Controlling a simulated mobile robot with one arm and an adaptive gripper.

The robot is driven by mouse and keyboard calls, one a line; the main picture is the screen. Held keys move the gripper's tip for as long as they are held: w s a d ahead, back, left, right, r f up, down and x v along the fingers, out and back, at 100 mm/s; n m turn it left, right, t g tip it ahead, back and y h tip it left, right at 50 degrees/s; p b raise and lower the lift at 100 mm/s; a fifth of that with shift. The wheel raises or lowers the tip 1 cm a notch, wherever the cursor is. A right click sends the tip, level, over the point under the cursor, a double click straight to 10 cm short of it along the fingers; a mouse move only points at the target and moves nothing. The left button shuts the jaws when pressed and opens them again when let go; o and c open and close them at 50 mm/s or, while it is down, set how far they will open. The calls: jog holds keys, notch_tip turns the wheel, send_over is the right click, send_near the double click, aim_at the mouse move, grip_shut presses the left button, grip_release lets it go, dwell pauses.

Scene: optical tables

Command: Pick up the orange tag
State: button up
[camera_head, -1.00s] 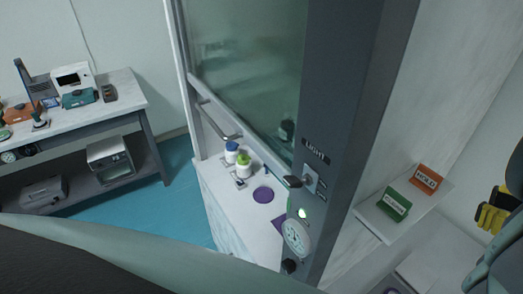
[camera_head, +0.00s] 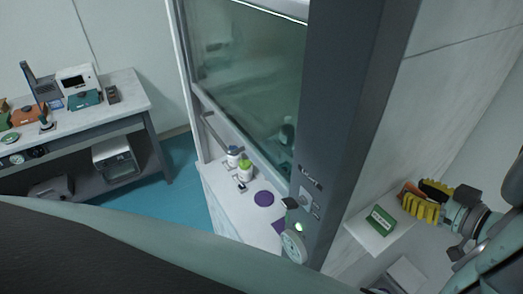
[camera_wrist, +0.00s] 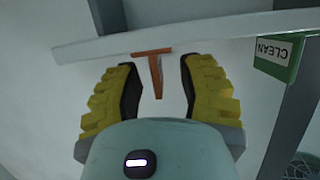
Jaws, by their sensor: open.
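The orange tag (camera_wrist: 152,66) shows in the wrist view between the two yellow fingers of my gripper (camera_wrist: 158,85), seen edge-on as a T shape. A gap shows on each side of it, so the fingers look apart from it. In the head view the orange tag (camera_head: 408,190) is mostly hidden behind my gripper (camera_head: 427,200), on a small white shelf (camera_head: 369,239) at the right. My gripper is open around the tag.
A green CLEAN tag (camera_head: 380,220) stands on the same shelf, close to my gripper; it also shows in the wrist view (camera_wrist: 278,58). A dark post (camera_head: 345,130) with a knob and gauge rises left of the shelf. Bottles (camera_head: 245,170) stand on a white counter further left.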

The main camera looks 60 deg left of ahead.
jog(key=shift+a+p, duration=0.6)
jog(key=shift+a, duration=0.45)
jog(key=shift+w+a+f, duration=0.1)
jog(key=shift+a+f, duration=0.2)
jog(key=shift+a, duration=0.05)
jog(key=shift+o, duration=0.3)
grip_shut()
